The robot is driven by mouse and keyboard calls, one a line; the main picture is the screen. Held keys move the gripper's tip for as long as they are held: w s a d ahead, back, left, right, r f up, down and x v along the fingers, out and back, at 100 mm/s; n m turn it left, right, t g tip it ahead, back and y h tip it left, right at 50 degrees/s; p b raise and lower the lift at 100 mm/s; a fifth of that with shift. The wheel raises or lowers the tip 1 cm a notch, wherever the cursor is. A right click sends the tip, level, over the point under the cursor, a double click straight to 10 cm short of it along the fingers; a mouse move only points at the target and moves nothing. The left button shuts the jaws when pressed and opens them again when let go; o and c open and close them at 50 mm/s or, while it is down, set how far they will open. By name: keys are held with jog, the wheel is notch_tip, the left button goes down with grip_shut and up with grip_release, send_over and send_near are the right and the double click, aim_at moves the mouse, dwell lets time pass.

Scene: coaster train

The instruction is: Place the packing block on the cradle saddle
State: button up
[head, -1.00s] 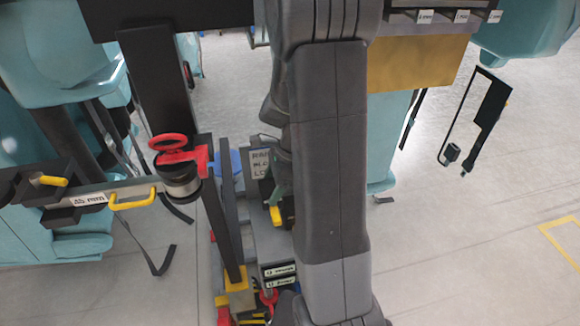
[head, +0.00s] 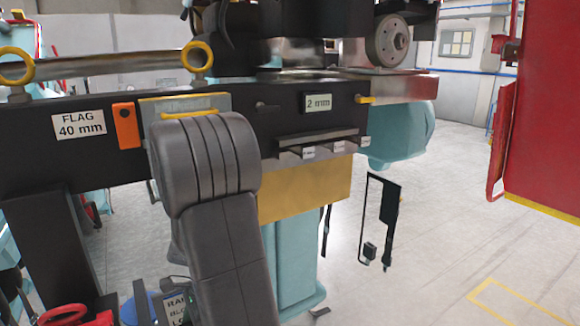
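I cannot pick out the packing block or the cradle saddle with certainty. My grey arm link (head: 215,220) rises through the middle left and hides part of what lies behind it. My gripper does not show. At the lower left, partly behind my arm, is a sign (head: 176,306) whose visible letters start "RA", with a blue round piece (head: 138,308) beside it.
A black beam (head: 225,110) crosses the view, with "FLAG 40 mm" (head: 80,125) and "2 mm" (head: 318,102) labels. A slotted rack (head: 315,145) and brass-coloured plate (head: 305,190) hang below. A red cabinet (head: 545,110) stands right. Floor at lower right is open.

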jog(key=shift+a+f+b, duration=0.1)
jog(key=shift+f+b, duration=0.35)
jog(key=shift+b, duration=0.75)
jog(key=b, duration=0.2)
jog(key=shift+f+b, duration=0.25)
jog(key=shift+b, duration=0.1)
jog(key=shift+f+b, duration=0.85)
jog(key=shift+f, duration=4)
jog(key=shift+f, duration=0.1)
jog(key=o, duration=1.5)
jog(key=shift+f, duration=0.1)
